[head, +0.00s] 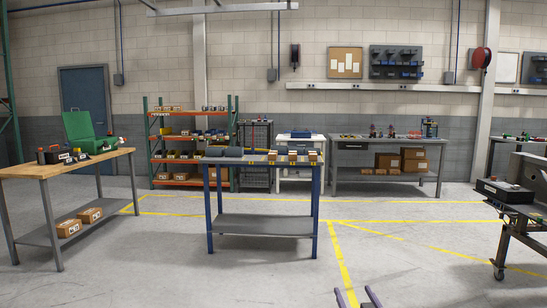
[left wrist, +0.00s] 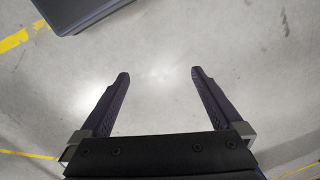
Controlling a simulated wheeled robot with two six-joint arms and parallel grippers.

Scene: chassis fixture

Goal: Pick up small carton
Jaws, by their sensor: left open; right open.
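Several small brown cartons are in the head view, and I cannot tell which one the task means. Two cartons, one (head: 69,228) and another (head: 90,215), sit on the lower shelf of the wooden table at left. Small carton-like boxes (head: 312,158) stand on the right part of the blue-legged table. More cartons (head: 387,160) are under the grey bench at the back. My right gripper (head: 353,292) shows at the bottom edge, open and empty, far from all of them. My left gripper (left wrist: 160,74) is open and empty above bare floor in the left wrist view.
The blue-legged table (head: 262,222) stands ahead in the middle. The wooden table (head: 22,171) with a green case (head: 82,128) is at left. A wheeled cart (head: 509,218) is at right. An orange shelf rack (head: 186,184) stands behind. The floor between is clear.

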